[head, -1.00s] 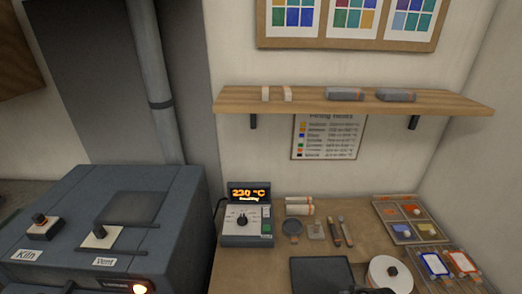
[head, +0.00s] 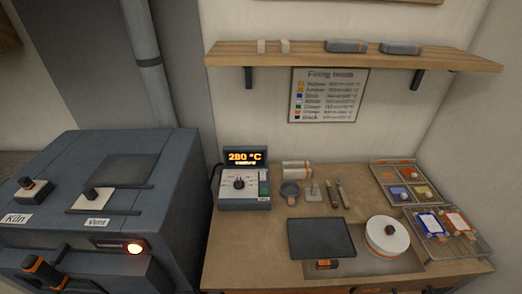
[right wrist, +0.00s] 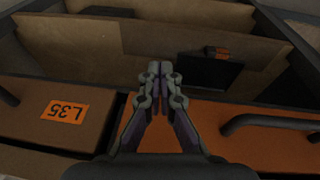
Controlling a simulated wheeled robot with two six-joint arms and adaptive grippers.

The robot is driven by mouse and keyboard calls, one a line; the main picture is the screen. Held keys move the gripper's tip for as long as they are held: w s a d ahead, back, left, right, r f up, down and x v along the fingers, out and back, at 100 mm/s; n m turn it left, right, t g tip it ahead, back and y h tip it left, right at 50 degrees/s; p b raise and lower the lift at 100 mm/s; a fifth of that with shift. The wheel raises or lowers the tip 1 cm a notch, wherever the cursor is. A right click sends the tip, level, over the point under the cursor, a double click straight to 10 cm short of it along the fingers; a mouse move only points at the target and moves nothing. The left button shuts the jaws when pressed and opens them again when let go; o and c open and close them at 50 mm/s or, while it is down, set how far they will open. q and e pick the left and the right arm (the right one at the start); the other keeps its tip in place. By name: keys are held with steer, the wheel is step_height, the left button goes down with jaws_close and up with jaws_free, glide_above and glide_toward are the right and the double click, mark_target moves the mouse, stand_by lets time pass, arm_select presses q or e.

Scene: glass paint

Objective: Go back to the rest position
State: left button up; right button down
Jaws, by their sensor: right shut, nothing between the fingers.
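My right gripper (right wrist: 160,72) shows in the right wrist view with its fingers together and nothing between them. Below it are drawer-like fronts: an orange panel (right wrist: 225,138) with a dark handle and a brown panel (right wrist: 40,128) with an orange label reading L35. In the head view neither gripper shows clearly. A small dark part at the bottom edge, below the table front, is too cut off to name.
The blue-grey kiln (head: 90,180) stands at the left. A controller (head: 243,182) reading 280 °C is on the worktable (head: 225,265). A dark plate (head: 320,237), a white round wheel (head: 387,235) and trays (head: 405,180) share the table. A shelf (head: 300,57) hangs above.

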steer(key=s+d+f+b, duration=0.1)
steer(key=s+f+b, duration=0.35)
steer(key=f, duration=1.15)
steer(key=s+f+g+b, duration=0.1)
steer(key=s+f+b, duration=0.1)
steer(key=s+f, duration=1)
steer(key=s, duration=0.4)
steer(key=shift+d+f, duration=0.3)
steer(key=shift+f, duration=0.05)
stand_by(4.5)
